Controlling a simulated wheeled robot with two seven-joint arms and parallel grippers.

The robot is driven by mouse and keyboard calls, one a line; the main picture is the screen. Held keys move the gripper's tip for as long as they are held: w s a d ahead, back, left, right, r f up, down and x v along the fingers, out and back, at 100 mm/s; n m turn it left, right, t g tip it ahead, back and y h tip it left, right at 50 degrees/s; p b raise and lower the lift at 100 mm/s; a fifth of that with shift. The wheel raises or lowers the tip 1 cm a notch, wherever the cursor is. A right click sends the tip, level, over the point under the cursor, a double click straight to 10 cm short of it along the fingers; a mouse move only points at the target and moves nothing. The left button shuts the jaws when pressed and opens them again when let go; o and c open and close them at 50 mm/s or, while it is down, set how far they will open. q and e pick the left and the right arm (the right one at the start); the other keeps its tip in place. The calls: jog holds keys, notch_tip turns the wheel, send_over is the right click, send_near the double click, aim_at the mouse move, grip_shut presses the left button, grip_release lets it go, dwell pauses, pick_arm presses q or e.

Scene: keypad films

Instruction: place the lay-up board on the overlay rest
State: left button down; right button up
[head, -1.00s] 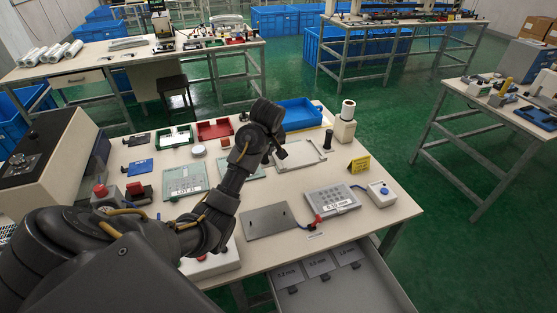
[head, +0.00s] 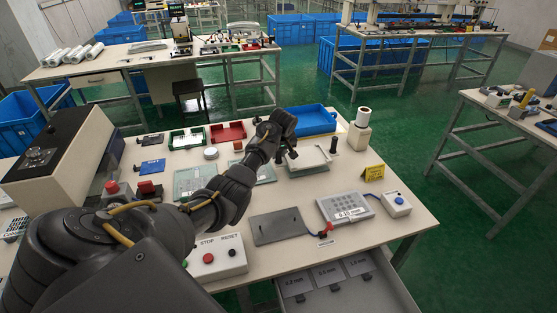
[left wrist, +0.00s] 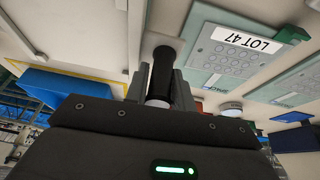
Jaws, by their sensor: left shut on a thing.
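My left gripper (head: 290,156) is over the back middle of the table, at the left side of a pale, flat, frame-like board (head: 308,163), which I take to be the lay-up board. In the left wrist view the gripper (left wrist: 160,88) is shut on a black post-like grip (left wrist: 164,55). The join between grip and board is hidden, and I cannot tell whether the board is clear of the table. No label marks the overlay rest, so I cannot tell which thing it is. My right gripper is not in view.
A blue tray (head: 314,120) and white dispenser (head: 358,137) stand behind. A grey plate (head: 278,226), keypad unit (head: 345,208) and STOP/RESET box (head: 217,258) are at the front. An open drawer (head: 345,288) juts out below.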

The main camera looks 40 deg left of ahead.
aim_at(279, 159)
pick_arm(q)
jog(key=x, duration=0.1)
jog(key=p+x, duration=0.1)
jog(key=x, duration=0.1)
jog(key=shift+s+d, duration=0.2)
jog(key=shift+d, duration=0.05)
jog(key=shift+f, duration=0.4)
jog(key=c, duration=1.2)
grip_release()
jog(key=shift+o, duration=0.2)
jog(key=shift+s+d+r, duration=0.1)
jog(key=shift+r, duration=0.15)
jog(key=v, duration=1.1)
jog(key=shift+s+d+r+b, duration=0.15)
jog(key=shift+r+b, duration=0.15)
